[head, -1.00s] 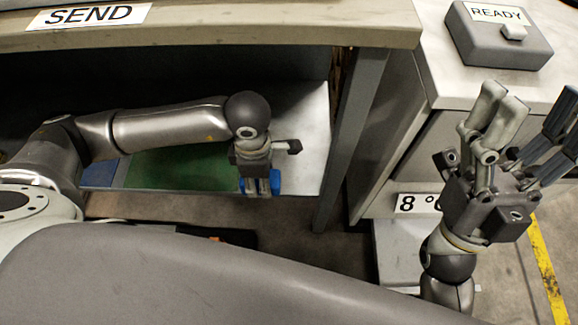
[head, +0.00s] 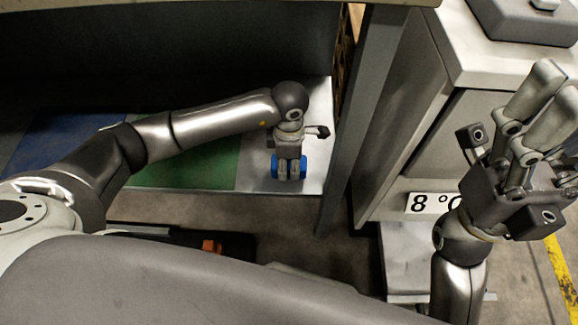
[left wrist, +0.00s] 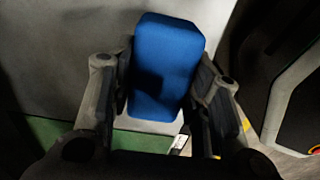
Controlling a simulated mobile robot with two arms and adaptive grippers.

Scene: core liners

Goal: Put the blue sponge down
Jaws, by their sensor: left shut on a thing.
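My left gripper (head: 289,176) is shut on the blue sponge (head: 275,167), whose ends stick out on both sides of the fingers. In the left wrist view the sponge (left wrist: 166,65) sits upright between the two fingers (left wrist: 160,100). The sponge is over the bare pale grey end of the shelf (head: 255,177), close to its front edge. I cannot tell whether it touches the shelf. My right gripper (head: 553,125) is raised at the right, its fingers spread and empty, partly cut off by the picture edge.
Left of the pale end are a green area (head: 190,165) and a blue area (head: 65,140). A grey table leg (head: 362,110) stands just right of the shelf. A cabinet (head: 420,130) stands beyond it, with a grey box (head: 520,20) on top.

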